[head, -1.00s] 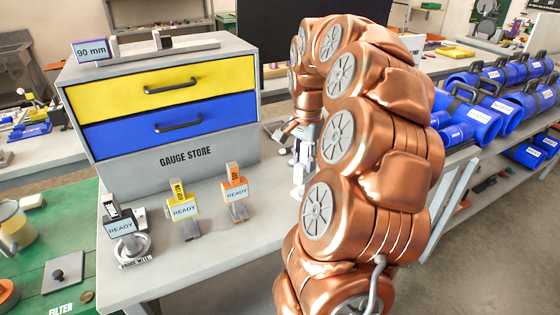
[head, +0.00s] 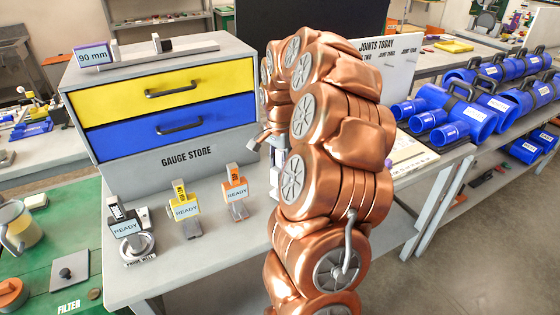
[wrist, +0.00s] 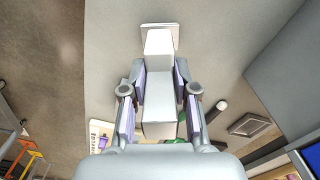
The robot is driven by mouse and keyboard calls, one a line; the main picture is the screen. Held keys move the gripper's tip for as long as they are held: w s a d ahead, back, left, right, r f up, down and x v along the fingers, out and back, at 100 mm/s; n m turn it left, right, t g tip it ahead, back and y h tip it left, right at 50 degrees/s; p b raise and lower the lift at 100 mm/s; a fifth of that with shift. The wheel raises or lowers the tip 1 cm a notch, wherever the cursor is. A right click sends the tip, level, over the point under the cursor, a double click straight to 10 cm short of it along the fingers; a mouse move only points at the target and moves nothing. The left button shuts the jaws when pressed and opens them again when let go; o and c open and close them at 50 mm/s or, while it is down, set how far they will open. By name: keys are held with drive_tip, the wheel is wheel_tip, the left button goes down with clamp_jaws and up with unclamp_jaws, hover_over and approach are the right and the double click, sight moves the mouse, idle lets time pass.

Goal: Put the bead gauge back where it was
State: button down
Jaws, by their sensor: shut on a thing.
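My gripper (wrist: 161,82) is shut on a pale grey, block-shaped thing (wrist: 158,100) with a wider plate at its far end. No label shows on it, so I cannot be sure that it is the bead gauge. In the head view my arm hides most of the gripper and what it holds. The gauge store (head: 185,165) has a yellow drawer (head: 110,104) and a blue drawer (head: 120,143), both shut. In front of it stand a grey gauge (head: 126,228), a yellow gauge (head: 185,210) and an orange gauge (head: 236,194), each with a READY tag.
A 90 mm sign (head: 92,55) and a small grey rail (head: 180,47) are on top of the store. A white JOINTS TODAY board (head: 398,58) and several blue pipe pieces (head: 465,118) are at the right. Clear bench top (head: 200,262) lies before the gauges.

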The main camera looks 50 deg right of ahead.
drive_tip(key=shift+f+b, duration=0.3)
drive_tip(key=c, duration=0.9)
unclamp_jaws()
drive_tip(key=shift+r, duration=0.1)
drive_tip(key=shift+r+b, duration=1.1)
drive_tip(key=shift+r, duration=5.05)
drive_tip(key=shift+a, duration=0.15)
